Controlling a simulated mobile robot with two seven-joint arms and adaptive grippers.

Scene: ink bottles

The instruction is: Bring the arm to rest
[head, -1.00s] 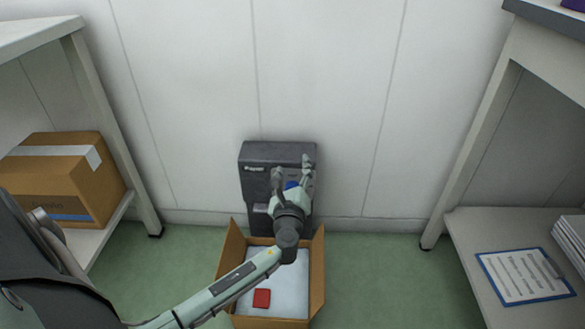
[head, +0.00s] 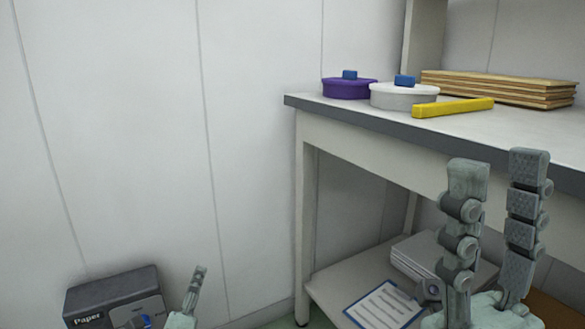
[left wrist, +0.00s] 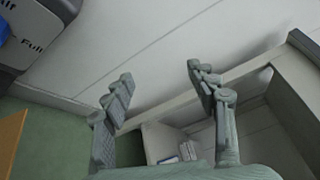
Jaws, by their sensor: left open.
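My left gripper (head: 193,285) shows only partly at the bottom of the head view, beside the dark machine marked "Paper" (head: 88,292). In the left wrist view its two fingers (left wrist: 160,75) are spread with nothing between them. My right gripper (head: 498,168) stands upright at the lower right of the head view, in front of the table. Its fingers are apart and the gap looks empty. The rest of my left arm is out of the head view.
A grey-edged table (head: 360,150) holds purple and white round containers (head: 347,90) (head: 403,97), a yellow bar (head: 452,107) and boards (head: 500,88). Its lower shelf bears a clipboard (head: 384,307). A carton edge (left wrist: 12,135) shows in the left wrist view.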

